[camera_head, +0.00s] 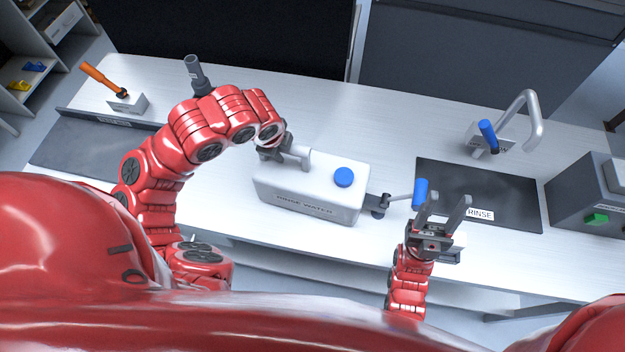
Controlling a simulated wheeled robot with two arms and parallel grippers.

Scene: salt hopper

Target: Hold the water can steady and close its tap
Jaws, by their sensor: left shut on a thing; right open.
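The water can (312,190) is a white box marked RINSE WATER, with a blue cap (344,177) on top. It stands upright on the bench. My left gripper (287,153) is shut on the can's grey handle (304,158) at its upper left. The tap (380,203) is a dark fitting on the can's right end, with a grey lever ending in a blue grip (420,191) that points right. My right gripper (447,212) is open just right of and below the blue grip. I cannot tell whether a finger touches it.
A dark mat with a RINSE label (480,214) lies right of the can. A grey spout with a blue handle (488,133) stands behind it. A grey box with a green button (595,219) is at far right. An orange-handled fixture (128,101) stands at back left.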

